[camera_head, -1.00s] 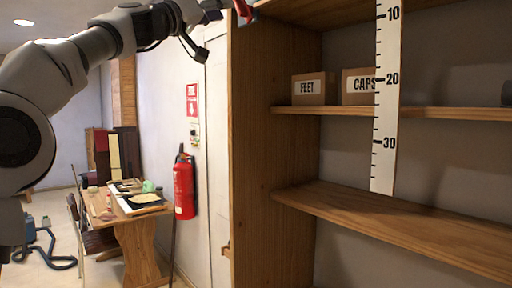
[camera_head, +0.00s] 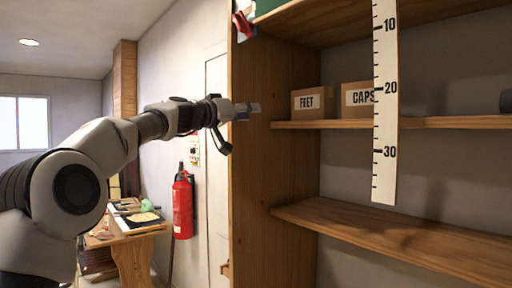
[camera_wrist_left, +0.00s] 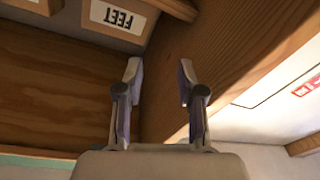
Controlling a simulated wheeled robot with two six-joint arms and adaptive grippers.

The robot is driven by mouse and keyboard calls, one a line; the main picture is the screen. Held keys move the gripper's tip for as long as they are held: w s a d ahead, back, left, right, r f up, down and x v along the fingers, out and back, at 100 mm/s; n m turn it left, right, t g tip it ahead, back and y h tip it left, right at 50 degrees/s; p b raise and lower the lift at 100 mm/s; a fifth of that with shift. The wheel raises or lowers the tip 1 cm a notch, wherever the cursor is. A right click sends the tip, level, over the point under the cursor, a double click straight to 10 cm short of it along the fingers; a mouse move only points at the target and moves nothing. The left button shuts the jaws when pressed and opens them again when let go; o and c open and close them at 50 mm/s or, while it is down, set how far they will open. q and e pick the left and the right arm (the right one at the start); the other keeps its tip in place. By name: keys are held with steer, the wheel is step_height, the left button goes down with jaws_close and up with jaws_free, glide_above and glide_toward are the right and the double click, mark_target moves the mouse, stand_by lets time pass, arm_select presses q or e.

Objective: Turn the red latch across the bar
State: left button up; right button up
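The red latch (camera_head: 243,24) shows at the top of the head view, by the upper front edge of the tall wooden side panel (camera_head: 270,180). It is small there, and I cannot tell its angle or make out the bar. My left gripper (camera_head: 254,108) is well below the latch, in front of the side panel. In the left wrist view its two fingers (camera_wrist_left: 160,78) are spread apart with nothing between them. The latch does not show in the left wrist view. My right gripper is in neither view.
The shelf unit holds a FEET box (camera_head: 312,102) and a CAPS box (camera_head: 357,99) on its middle shelf (camera_head: 450,122). A numbered white ruler (camera_head: 385,170) hangs in front. A red extinguisher (camera_head: 183,205) is on the wall at left, near a cluttered table (camera_head: 135,225).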

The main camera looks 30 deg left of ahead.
arm_select(q)
steer(key=shift+m+g, duration=0.5)
steer(key=shift+g, duration=0.3)
steer(key=w+f, duration=0.1)
steer(key=f, duration=0.2)
steer(key=w+f, duration=0.1)
steer(key=f, duration=0.1)
steer(key=w+d+f, duration=0.1)
steer(key=f, duration=0.2)
steer(key=shift+d+f, duration=0.1)
steer(key=shift+f, duration=0.2)
steer(key=shift+s, duration=0.1)
